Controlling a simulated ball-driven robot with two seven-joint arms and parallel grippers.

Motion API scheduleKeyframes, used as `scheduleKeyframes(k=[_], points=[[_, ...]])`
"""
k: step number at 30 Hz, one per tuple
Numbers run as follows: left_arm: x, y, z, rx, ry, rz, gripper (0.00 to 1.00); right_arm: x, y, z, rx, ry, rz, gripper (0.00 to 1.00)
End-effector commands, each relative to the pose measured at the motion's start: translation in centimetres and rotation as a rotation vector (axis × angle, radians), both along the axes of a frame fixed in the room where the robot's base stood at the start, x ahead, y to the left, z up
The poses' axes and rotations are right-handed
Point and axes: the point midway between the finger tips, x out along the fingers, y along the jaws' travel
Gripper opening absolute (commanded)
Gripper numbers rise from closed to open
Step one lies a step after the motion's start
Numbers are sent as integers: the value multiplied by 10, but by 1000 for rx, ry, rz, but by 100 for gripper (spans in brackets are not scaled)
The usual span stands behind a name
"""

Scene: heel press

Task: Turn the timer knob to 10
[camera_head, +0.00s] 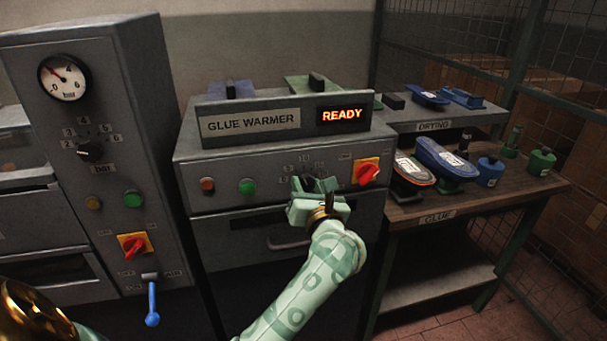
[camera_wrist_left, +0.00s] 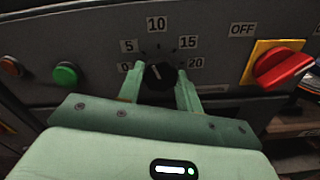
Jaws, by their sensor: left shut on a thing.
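The black timer knob (camera_wrist_left: 158,76) is on the front panel of the glue warmer (camera_head: 285,120), with a printed scale from 0 to 20 around it. My left gripper (camera_wrist_left: 160,84) is shut on the knob, one finger on each side. The knob's pale mark appears to point up and a little left, near or just short of 10; the exact reading is hard to tell. In the head view my left gripper (camera_head: 318,198) covers the lower part of the dial. My right gripper is not in view.
A red rotary switch on a yellow plate (camera_head: 366,172) is close right of the gripper. The lit display reads READY (camera_head: 342,115). A wooden glue bench (camera_head: 500,190) with shoes and pots stands at right.

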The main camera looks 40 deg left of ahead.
Motion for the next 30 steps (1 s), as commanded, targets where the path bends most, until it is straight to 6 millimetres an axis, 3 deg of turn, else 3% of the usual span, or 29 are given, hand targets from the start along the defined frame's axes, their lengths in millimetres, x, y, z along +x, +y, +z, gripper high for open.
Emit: scheduleKeyframes(k=[3, 12, 30], points=[[-1, 0, 7, 64, 75, 0, 12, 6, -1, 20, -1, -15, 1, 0], [-1, 0, 4, 186, 218, -1, 12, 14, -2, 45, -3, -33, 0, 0], [0, 0, -1, 246, 288, -1, 12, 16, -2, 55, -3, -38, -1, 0]])
